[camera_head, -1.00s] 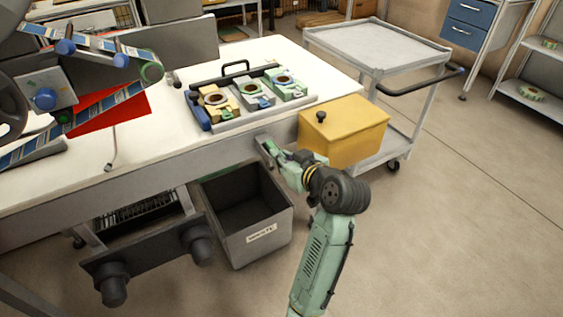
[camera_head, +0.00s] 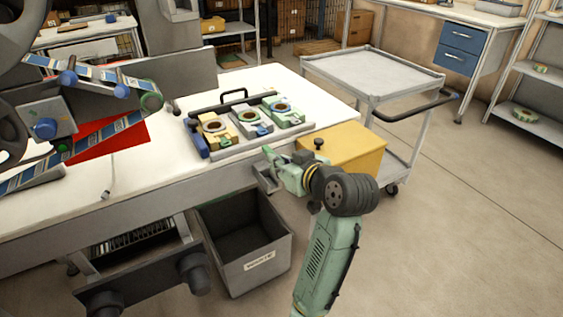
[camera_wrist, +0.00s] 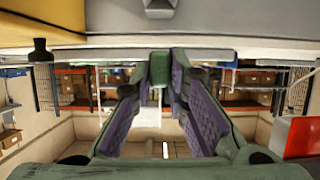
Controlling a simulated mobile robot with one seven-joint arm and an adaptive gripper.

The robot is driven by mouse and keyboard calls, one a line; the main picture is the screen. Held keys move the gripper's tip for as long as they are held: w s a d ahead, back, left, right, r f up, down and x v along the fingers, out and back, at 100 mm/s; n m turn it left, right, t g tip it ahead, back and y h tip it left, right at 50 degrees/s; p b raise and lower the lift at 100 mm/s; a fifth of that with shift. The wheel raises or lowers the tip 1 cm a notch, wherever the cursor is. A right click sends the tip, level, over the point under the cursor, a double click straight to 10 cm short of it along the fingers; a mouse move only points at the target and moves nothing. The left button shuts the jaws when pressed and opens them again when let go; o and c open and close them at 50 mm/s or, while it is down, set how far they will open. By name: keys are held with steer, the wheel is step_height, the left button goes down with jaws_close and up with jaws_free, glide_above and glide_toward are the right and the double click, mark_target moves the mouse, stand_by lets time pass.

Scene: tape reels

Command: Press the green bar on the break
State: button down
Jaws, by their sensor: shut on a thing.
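My gripper (camera_head: 269,152) is at the front edge of the white table, just above a grey bracket (camera_head: 266,179) and left of the yellow box. In the wrist view its purple-padded fingers (camera_wrist: 159,66) are closed on a small green piece (camera_wrist: 158,69). I cannot tell what the piece is. The machine at the left of the table has a blue-striped tape path (camera_head: 95,72), a green-rimmed roller (camera_head: 151,102) and a small green part (camera_head: 62,146). I cannot tell which part is the green bar or the break.
A tray (camera_head: 190,125) on the table holds yellow, grey and green blocks. A yellow box (camera_head: 350,150) with a black knob is beside my gripper. A grey waste bin (camera_head: 262,262) stands below the table edge. A grey cart (camera_head: 372,68) is behind.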

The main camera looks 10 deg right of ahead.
steer(key=shift+f+b, duration=1.65)
steer(key=shift+f, duration=1.2)
